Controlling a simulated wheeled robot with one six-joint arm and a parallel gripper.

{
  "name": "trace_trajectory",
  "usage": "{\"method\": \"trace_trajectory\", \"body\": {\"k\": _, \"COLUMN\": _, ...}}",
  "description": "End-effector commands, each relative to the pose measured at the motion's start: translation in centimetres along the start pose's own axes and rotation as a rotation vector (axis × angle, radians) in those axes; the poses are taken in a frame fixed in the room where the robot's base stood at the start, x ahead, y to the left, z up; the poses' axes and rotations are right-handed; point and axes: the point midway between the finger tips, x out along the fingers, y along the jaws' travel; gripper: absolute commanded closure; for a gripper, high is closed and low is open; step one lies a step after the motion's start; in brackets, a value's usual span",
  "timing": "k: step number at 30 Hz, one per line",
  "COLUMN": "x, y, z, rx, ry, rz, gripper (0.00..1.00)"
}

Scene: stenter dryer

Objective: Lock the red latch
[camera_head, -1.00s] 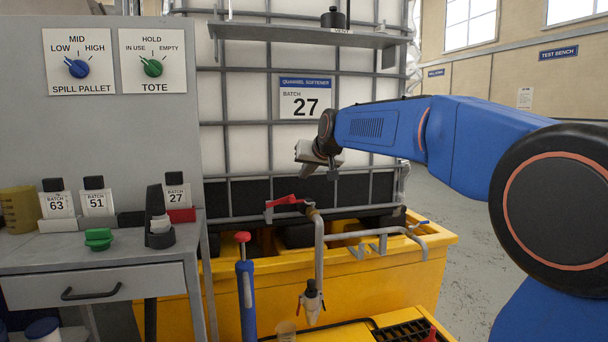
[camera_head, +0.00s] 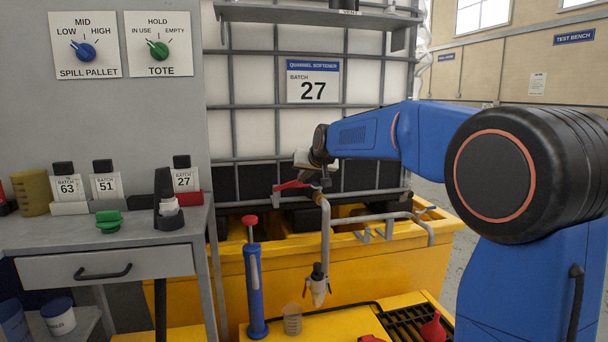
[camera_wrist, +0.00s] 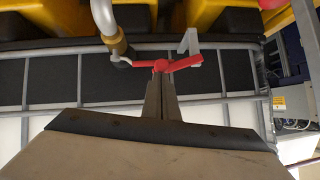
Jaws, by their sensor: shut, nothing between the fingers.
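The red latch (camera_head: 293,184) is a red lever by the valve on the pipe in front of the tote. In the wrist view the red latch (camera_wrist: 160,66) lies roughly crosswise, between the brass pipe fitting (camera_wrist: 116,46) and a small grey bracket (camera_wrist: 190,42). My gripper (camera_wrist: 161,80) is shut and empty. Its tips appear right at the middle of the lever; I cannot tell whether they touch it. In the head view my gripper (camera_head: 314,180) is just above and beside the lever, with its tips partly hidden.
The bent grey pipe (camera_head: 325,240) stands close to the latch. The yellow spill pallet (camera_head: 360,280) is below, with a blue hand pump (camera_head: 253,285) on it. The tote cage bars (camera_head: 235,128) are behind. A grey bench (camera_head: 110,235) stands left.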

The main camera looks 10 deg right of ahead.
Motion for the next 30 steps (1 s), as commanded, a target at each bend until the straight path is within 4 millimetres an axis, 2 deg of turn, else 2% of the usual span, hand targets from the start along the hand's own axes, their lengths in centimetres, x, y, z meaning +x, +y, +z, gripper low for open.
{"method": "trace_trajectory", "body": {"k": 6, "x": 0.1, "y": 0.1, "z": 0.2, "rx": 0.001, "ry": 0.0, "rz": 0.0, "gripper": 1.0}}
{"method": "trace_trajectory", "body": {"k": 14, "x": 1.6, "y": 1.3, "z": 2.2, "rx": 0.0, "ry": -0.001, "rz": 0.0, "gripper": 1.0}}
{"method": "trace_trajectory", "body": {"k": 30, "x": 1.2, "y": 1.2, "z": 1.8, "rx": 0.0, "ry": 0.0, "rz": 0.0, "gripper": 1.0}}
